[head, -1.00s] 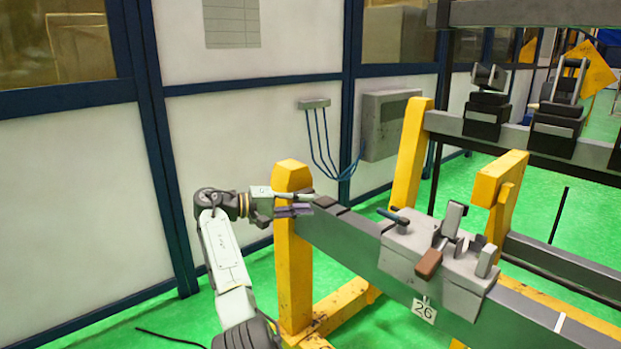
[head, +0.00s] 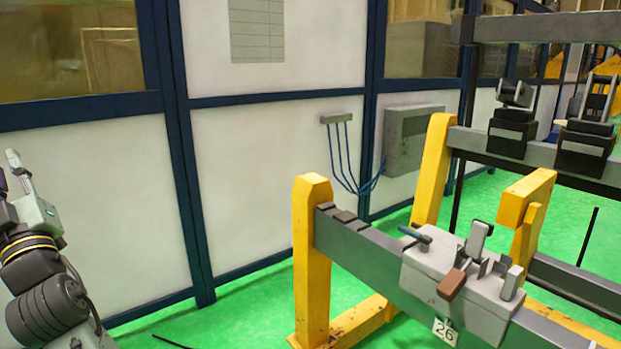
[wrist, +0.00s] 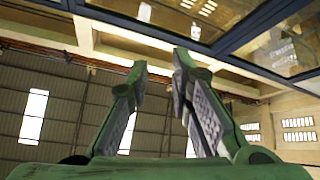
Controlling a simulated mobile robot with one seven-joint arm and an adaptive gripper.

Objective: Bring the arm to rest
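My gripper (head: 20,170) is at the far left edge of the head view, raised and pointing up, partly cut off by the frame. In the wrist view both fingers of my gripper (wrist: 160,75) show with a gap between their tips and nothing between them. The wrist view looks up at the roof and high windows. My arm is folded at the lower left of the head view, well apart from the yellow frame.
A yellow post (head: 312,250) carries a grey beam (head: 365,256) with a clamp fixture (head: 455,275) and a tag marked 26 (head: 445,331). A white wall panel (head: 95,200) stands behind my arm. Green floor between arm and post is clear apart from a dark cable.

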